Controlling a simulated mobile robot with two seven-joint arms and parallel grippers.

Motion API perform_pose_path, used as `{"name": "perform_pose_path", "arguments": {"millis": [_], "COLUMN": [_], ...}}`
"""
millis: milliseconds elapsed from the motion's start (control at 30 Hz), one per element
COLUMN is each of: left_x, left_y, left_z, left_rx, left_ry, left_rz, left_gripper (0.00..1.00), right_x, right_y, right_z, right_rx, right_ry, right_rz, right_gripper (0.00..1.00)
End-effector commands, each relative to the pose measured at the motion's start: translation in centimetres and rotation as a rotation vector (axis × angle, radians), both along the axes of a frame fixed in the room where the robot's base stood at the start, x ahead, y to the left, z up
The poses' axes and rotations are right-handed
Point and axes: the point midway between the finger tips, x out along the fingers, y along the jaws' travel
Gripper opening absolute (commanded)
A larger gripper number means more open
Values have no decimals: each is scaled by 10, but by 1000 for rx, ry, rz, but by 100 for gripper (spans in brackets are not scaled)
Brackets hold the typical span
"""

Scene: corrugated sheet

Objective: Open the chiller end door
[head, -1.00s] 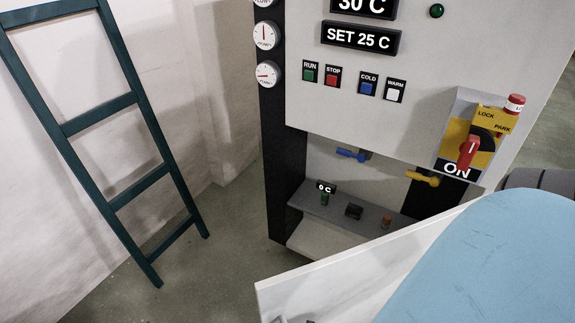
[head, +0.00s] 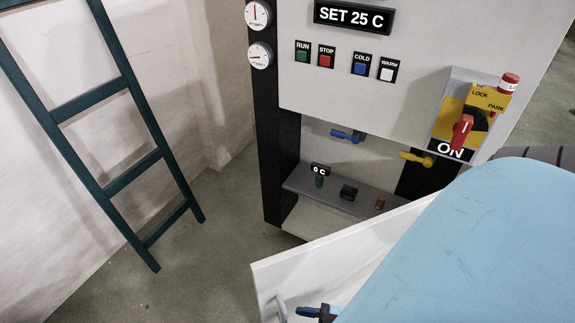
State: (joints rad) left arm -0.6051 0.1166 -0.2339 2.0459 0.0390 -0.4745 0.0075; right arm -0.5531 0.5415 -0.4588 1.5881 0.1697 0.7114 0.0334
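The grey chiller cabinet (head: 410,50) stands at the upper middle, with a "SET 25 C" display (head: 352,17). A white panel (head: 340,255), which looks like the end door, juts toward me below it. My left gripper is not in view.
Several buttons (head: 344,61) and a red rotary switch (head: 462,132) at ON are on the cabinet. Blue (head: 346,135) and yellow (head: 417,159) levers sit below. A green ladder (head: 134,178) leans at left. The floor (head: 215,258) between is clear.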

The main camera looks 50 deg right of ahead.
Motion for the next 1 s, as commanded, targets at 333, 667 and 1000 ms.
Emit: {"name": "perform_pose_path", "arguments": {"millis": [333,667,1000], "left_x": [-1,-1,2], "left_y": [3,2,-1], "left_z": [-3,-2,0], "left_rx": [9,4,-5], "left_ry": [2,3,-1], "left_rz": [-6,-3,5], "left_gripper": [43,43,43], "right_x": [-62,-76,-72], "right_y": [-40,-49,-48], "right_z": [0,0,0], "right_rx": [-1,0,-10], "right_ry": [2,0,8], "right_rz": [0,0,0], "right_gripper": [41,41,0]}}
